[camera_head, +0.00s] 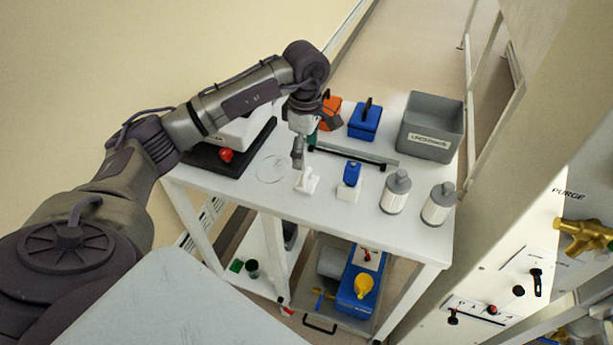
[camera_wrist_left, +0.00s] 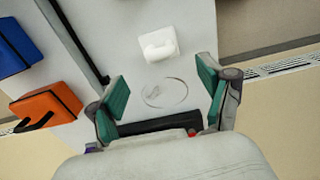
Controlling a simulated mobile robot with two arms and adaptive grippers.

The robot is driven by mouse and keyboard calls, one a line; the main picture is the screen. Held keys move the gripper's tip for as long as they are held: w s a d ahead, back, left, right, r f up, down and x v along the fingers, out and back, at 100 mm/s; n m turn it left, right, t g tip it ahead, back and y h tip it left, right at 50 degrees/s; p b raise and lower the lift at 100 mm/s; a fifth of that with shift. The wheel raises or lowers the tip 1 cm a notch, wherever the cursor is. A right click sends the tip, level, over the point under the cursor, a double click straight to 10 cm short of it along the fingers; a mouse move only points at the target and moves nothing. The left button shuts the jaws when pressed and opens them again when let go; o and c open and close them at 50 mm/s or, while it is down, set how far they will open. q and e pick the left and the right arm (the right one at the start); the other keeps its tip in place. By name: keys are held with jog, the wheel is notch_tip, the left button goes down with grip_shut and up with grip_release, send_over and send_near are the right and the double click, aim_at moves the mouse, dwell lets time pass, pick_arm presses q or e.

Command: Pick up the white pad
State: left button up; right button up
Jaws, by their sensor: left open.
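The white pad (camera_head: 308,184), a small white block with a raised grip, lies on the white table near its front edge. In the left wrist view the white pad (camera_wrist_left: 157,44) lies beyond my fingertips, apart from them. My left gripper (camera_head: 300,150) is above the table, just behind the pad in the head view, and partly overlaps it there. In the left wrist view my left gripper (camera_wrist_left: 164,95) is open, with its green finger pads wide apart and nothing between them. My right gripper is not in view.
A clear round dish (camera_head: 271,168) lies left of the pad. A white block with a blue top (camera_head: 349,180) and white bottles (camera_head: 395,192) stand to the right. Behind are an orange case (camera_wrist_left: 47,106), a blue case (camera_head: 365,121) and a grey bin (camera_head: 431,127).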

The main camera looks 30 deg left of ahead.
aim_at(307, 170)
pick_arm(q)
jog(key=shift+f, duration=0.95)
jog(key=shift+d+f+p, duration=0.15)
jog(key=shift+f+p, duration=0.4)
notch_tip(307, 170, down, 4)
jog(key=shift+r+p, duration=0.15)
jog(key=shift+p, duration=0.65)
jog(key=shift+f, duration=0.35)
jog(key=c, duration=1.1)
jog(key=shift+r+b, duration=0.3)
jog(key=shift+r, duration=0.25)
jog(key=shift+c, duration=0.2)
notch_tip(307, 170, up, 8)
jog(key=shift+f+b, duration=0.15)
jog(key=shift+b, duration=0.95)
jog(key=shift+r, duration=0.7)
